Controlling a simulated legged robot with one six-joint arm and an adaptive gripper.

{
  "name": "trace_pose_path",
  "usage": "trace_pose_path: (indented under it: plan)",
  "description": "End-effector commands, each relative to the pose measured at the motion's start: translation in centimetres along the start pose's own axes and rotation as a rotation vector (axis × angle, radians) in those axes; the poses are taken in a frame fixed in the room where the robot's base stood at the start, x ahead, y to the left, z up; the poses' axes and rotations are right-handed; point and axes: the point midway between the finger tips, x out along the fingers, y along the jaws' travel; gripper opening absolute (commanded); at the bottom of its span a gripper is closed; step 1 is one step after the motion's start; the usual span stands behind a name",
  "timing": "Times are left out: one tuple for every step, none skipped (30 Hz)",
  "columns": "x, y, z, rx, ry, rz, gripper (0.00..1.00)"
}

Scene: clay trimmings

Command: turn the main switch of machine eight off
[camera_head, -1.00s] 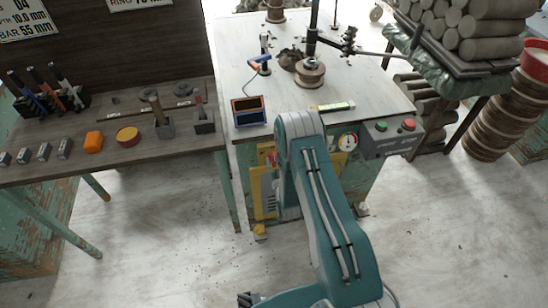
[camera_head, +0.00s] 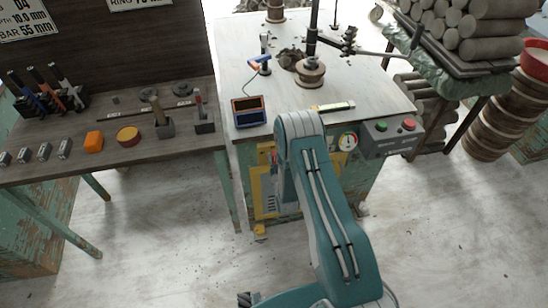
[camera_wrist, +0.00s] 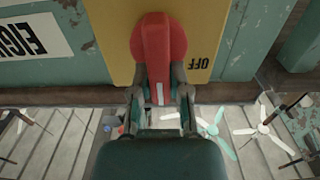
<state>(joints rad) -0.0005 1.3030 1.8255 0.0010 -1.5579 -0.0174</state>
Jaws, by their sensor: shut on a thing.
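The main switch is a red handle (camera_wrist: 158,50) with a white line near its end, on a yellow plate (camera_wrist: 113,50) in the wrist view. My gripper (camera_wrist: 161,84) is shut on the handle, one finger on each side. The handle lies straight along the picture, its end towards my gripper. The word OFF (camera_wrist: 199,64) shows upside down on the plate, right of the handle. An upside-down label reading EIGH (camera_wrist: 25,38) is cut off at the left. In the head view the yellow plate (camera_head: 258,196) is on the machine's front; my arm hides most of the switch and gripper.
The machine's pale top (camera_head: 235,65) carries a blue-and-orange box (camera_head: 249,111) and a spool-like piece (camera_head: 310,73). A gauge (camera_head: 348,141) and a control box (camera_head: 390,136) with green and red buttons are on the front, right of my arm. A tool bench (camera_head: 75,170) stands left.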

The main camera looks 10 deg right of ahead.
Motion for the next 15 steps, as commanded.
trace_pose_path:
  plan:
    - [0.05, -0.1, -0.01, -0.011, 0.0, -0.002, 0.0]
    - [0.05, -0.12, -0.01, -0.021, 0.0, -0.002, 0.0]
    - [0.05, -0.16, -0.01, -0.036, 0.0, -0.002, 0.0]
    - [0.06, -0.2, -0.01, -0.049, 0.0, -0.002, 0.0]
    - [0.06, -0.23, -0.01, -0.065, 0.0, -0.002, 0.0]
    - [0.06, -0.29, 0.0, -0.087, 0.0, -0.002, 0.0]
    - [0.06, -0.34, 0.0, -0.106, 0.001, -0.002, 0.0]
    - [0.06, -0.39, 0.01, -0.127, 0.001, -0.002, 0.0]
    - [0.06, -0.46, 0.02, -0.156, 0.001, -0.002, 0.0]
    - [0.06, -0.52, 0.03, -0.18, 0.001, -0.002, 0.0]
    - [0.07, -0.57, 0.04, -0.205, 0.001, -0.002, 0.0]
    - [0.06, -0.65, 0.06, -0.24, 0.001, -0.002, 0.0]
    - [0.07, -0.71, 0.07, -0.268, 0.001, -0.002, 0.0]
    - [0.06, -0.77, 0.09, -0.296, 0.001, -0.003, 0.0]
    - [0.07, -0.85, 0.12, -0.333, 0.001, -0.003, 0.0]
